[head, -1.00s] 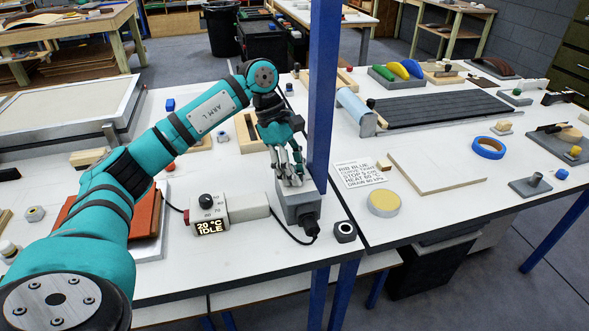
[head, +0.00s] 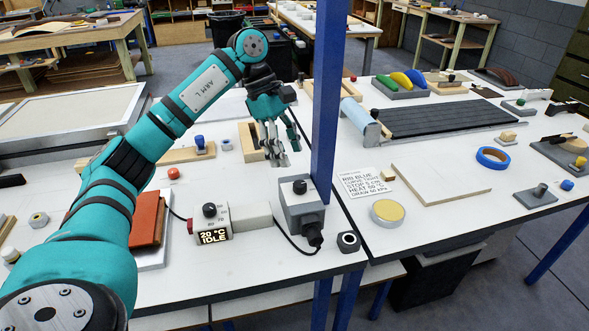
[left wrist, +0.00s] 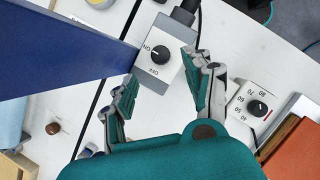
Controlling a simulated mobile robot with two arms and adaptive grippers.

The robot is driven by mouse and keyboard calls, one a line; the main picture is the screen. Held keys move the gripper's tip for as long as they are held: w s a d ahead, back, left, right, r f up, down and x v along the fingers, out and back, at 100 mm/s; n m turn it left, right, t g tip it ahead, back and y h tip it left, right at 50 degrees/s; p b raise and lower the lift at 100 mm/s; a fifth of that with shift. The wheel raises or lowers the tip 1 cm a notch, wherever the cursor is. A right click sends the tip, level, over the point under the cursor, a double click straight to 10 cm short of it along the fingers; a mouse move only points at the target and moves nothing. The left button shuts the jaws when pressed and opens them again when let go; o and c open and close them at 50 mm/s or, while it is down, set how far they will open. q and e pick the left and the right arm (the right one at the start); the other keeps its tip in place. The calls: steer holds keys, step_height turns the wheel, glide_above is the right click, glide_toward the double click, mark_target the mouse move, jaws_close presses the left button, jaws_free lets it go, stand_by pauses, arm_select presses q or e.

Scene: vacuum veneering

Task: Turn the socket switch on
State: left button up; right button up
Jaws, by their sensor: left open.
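The socket switch is a grey box (head: 305,217) with a black knob (head: 299,187) on its pale top plate. A black plug and cable sit at its front end. In the left wrist view the knob (left wrist: 161,52) lies between the marks ON and OFF. Its pointer is too small to read surely. My left gripper (head: 278,163) is open and empty, above the table behind the box and apart from it. In the left wrist view its spread fingers (left wrist: 160,66) frame the box. My right gripper is not in view.
A heater control (head: 211,223) beside the box reads 20 °C IDLE. A blue post (head: 326,100) stands close right of my gripper. A wooden frame (head: 247,143) is behind, left of the gripper.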

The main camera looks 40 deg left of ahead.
arm_select(q)
steer(key=shift+v, duration=2.2)
